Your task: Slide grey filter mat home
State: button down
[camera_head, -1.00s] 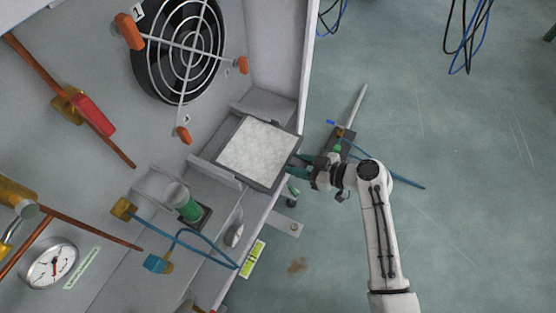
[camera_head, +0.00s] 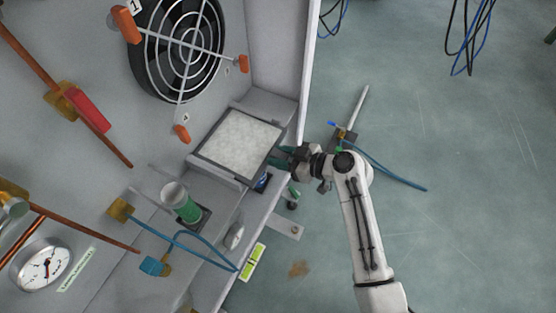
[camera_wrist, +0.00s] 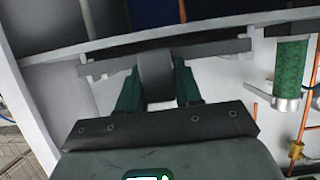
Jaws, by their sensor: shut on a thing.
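The filter mat (camera_head: 238,142) is a pale, speckled square in a dark grey frame. In the head view it lies between the ledge rails inside the cabinet, below the fan. My gripper (camera_head: 283,158) is at its right edge, by the cabinet opening, shut on the mat's front. In the wrist view the green fingers of my gripper (camera_wrist: 156,84) sit either side of a grey tab on the dark front edge of the mat (camera_wrist: 215,49). The mat's far edge is close to the rear of its bay; any gap there is hard to tell.
A green-filled cylinder (camera_head: 182,203) stands left of the bay, and also shows in the wrist view (camera_wrist: 290,75). A blue hose (camera_head: 205,252) loops below it. The cabinet side wall (camera_head: 304,80) rises behind. Floor to the right is mostly open.

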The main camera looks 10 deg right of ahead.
jog(key=shift+s+a+f+g+b, duration=0.15)
jog(key=shift+s+a+f+b, duration=0.1)
jog(key=shift+f, duration=0.2)
jog(key=shift+s+a+f+g+b, duration=0.15)
jog(key=shift+f+b, duration=0.1)
jog(key=shift+f, duration=0.15)
jog(key=c, duration=0.7)
grip_release()
jog(key=shift+w, duration=0.1)
jog(key=shift+r, duration=0.1)
jog(key=v, duration=0.3)
jog(key=p+v, duration=0.1)
jog(key=v, duration=0.3)
jog(key=p+v, duration=0.1)
jog(key=v, duration=0.3)
jog(key=shift+w+d+r, duration=0.1)
jog(key=shift+w+d, duration=0.1)
jog(key=shift+d, duration=0.05)
jog(key=s+d+f+m+g+h, duration=0.1)
jog(key=s+d+m+g+h, duration=0.35)
jog(key=s, duration=0.85)
jog(key=s+d+f+m+g+h, duration=0.2)
jog(key=s+d+m+h, duration=0.45)
jog(key=s, duration=0.65)
jog(key=r+p, duration=1.3)
jog(key=d+r+p, duration=0.1)
jog(key=r+p, duration=0.6)
jog(key=shift+s+r, duration=0.15)
jog(key=shift+r, duration=0.05)
